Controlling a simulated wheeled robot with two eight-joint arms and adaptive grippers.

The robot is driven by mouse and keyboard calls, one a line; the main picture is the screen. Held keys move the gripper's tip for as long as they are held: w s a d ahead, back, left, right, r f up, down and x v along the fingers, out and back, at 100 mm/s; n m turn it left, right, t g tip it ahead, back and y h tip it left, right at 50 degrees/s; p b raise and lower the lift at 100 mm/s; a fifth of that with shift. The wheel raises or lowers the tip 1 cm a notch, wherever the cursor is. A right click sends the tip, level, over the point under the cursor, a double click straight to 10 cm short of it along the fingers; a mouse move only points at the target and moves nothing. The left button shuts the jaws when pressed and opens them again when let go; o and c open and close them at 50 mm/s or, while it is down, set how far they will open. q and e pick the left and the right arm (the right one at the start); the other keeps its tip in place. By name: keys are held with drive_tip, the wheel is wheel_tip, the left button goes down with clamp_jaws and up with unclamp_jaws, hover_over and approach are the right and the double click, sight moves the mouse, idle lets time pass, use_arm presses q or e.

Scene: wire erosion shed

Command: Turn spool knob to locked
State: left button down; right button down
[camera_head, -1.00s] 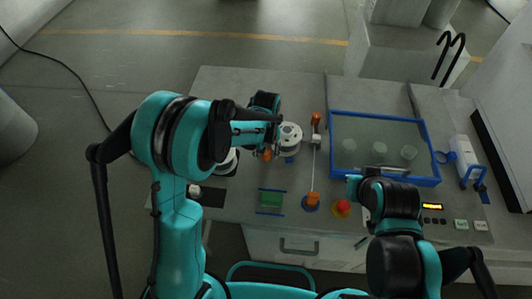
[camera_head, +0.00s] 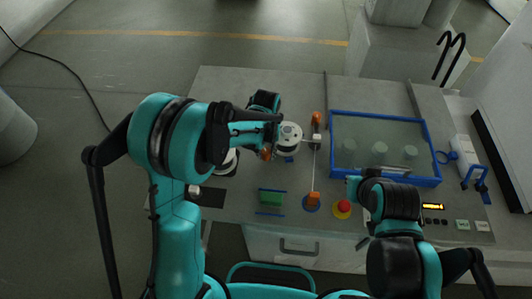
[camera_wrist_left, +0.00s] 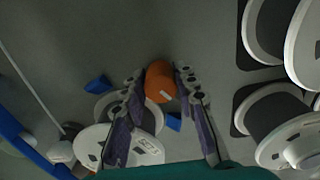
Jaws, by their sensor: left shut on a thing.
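The orange spool knob (camera_wrist_left: 160,82) sits between the fingertips of my left gripper (camera_wrist_left: 160,76) in the left wrist view. The fingers are closed in on its two sides. A pale mark shows on the knob's edge. Two blue wedge marks (camera_wrist_left: 98,84) lie on the grey panel around it, one left and one close to the right finger. In the head view the knob (camera_head: 266,153) shows only as a bit of orange below my left wrist. My right gripper (camera_head: 358,188) is at the right, mostly hidden by its own wrist.
A white spool (camera_head: 289,137) stands close to the right of the knob. More spools (camera_wrist_left: 272,112) stand at the right in the wrist view. A blue-rimmed tank (camera_head: 385,180), an orange-ended lever (camera_head: 316,120), a red button (camera_head: 344,206) and a green block (camera_head: 271,197) share the bench.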

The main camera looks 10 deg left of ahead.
use_arm(q)
drive_tip(key=m+b, duration=0.1)
drive_tip(key=m, duration=0.2)
drive_tip(key=shift+m, duration=0.3)
drive_tip(key=m+b, duration=0.1)
drive_tip(key=m, duration=0.3)
drive_tip(key=shift+m, duration=0.3)
drive_tip(key=m+b, duration=0.1)
drive_tip(key=m, duration=0.3)
drive_tip(key=shift+w+a, duration=0.1)
drive_tip(key=shift+m, duration=1.8)
drive_tip(key=c, duration=1.2)
unclamp_jaws()
drive_tip(key=shift+o, duration=0.2)
